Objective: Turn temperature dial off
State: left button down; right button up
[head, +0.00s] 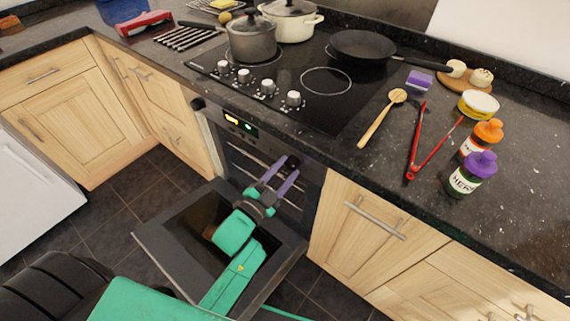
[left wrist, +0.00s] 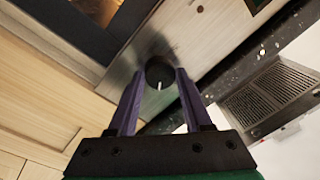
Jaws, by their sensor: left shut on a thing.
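The black round dial (head: 291,162) sits at the right end of the oven's front control panel. My left gripper (head: 278,175) reaches it from the front, with its purple fingers on either side of it. In the left wrist view the dial (left wrist: 159,72) lies between the fingertips, with a white pointer mark toward the palm. The left gripper (left wrist: 156,88) is shut on the dial. Another black dial (head: 198,104) is at the panel's left end, apart from the gripper. My right gripper is not in view.
The oven door (head: 170,236) hangs open below the panel, under my left arm. The hob (head: 325,82) above holds a grey pot (head: 252,42) and a black pan (head: 362,46). A wooden spoon (head: 380,120) and red tongs (head: 416,142) lie on the counter to the right.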

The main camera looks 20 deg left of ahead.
pick_arm(q)
jog(key=n+p, duration=0.1)
jog(key=n, duration=0.1)
jog(key=n+p, duration=0.4)
jog(key=shift+r+n, duration=0.3)
jog(key=shift+r, duration=0.1)
jog(key=shift+n+p, duration=0.75)
jog(key=shift+n, duration=0.45)
jog(key=shift+f+n+p, duration=0.15)
jog(key=shift+n+p, duration=0.3)
jog(key=shift+n, duration=0.35)
jog(key=shift+c, duration=1.7)
grip_release()
jog(key=shift+d+f, duration=0.1)
